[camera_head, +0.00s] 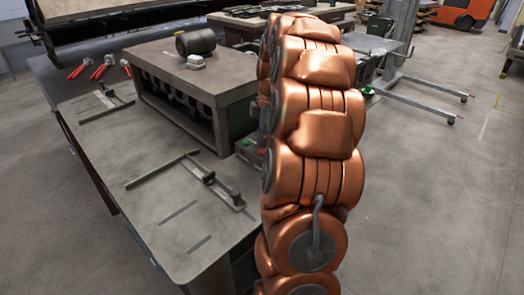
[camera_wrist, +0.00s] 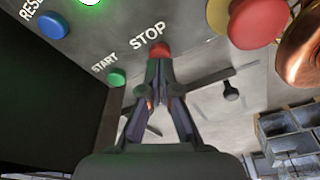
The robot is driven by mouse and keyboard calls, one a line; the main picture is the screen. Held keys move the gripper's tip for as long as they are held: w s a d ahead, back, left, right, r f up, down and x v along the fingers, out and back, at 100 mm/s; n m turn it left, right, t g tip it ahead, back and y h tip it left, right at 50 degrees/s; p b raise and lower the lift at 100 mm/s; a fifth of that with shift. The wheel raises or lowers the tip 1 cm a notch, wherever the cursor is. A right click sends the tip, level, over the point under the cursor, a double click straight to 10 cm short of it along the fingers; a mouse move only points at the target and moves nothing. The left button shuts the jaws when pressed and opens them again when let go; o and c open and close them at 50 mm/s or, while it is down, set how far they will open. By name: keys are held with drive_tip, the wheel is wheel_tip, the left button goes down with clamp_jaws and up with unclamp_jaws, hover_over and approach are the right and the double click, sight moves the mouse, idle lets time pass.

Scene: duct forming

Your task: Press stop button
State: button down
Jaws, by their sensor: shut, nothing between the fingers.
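The red stop button (camera_wrist: 160,49) shows in the wrist view on a grey panel, below the printed word STOP. My gripper (camera_wrist: 158,66) is shut and empty, with its fingertips together at the button's lower edge. The tips overlap the button in this view; I cannot tell whether they touch or press it. In the head view my copper-coloured arm hides my gripper and most of the panel.
A green start button (camera_wrist: 117,77) and a blue reset button (camera_wrist: 54,25) sit left of the stop button. A large red mushroom button (camera_wrist: 258,22) stands out to the right. A metal workbench (camera_head: 165,225) carries a machine block (camera_head: 195,75).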

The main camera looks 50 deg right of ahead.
sight(262, 150)
drive_tip(key=shift+f+b, duration=0.4)
drive_tip(key=shift+f, duration=0.45)
drive_tip(key=shift+r, duration=0.1)
drive_tip(key=shift+r+p, duration=0.7)
drive_tip(key=shift+r, duration=2.7)
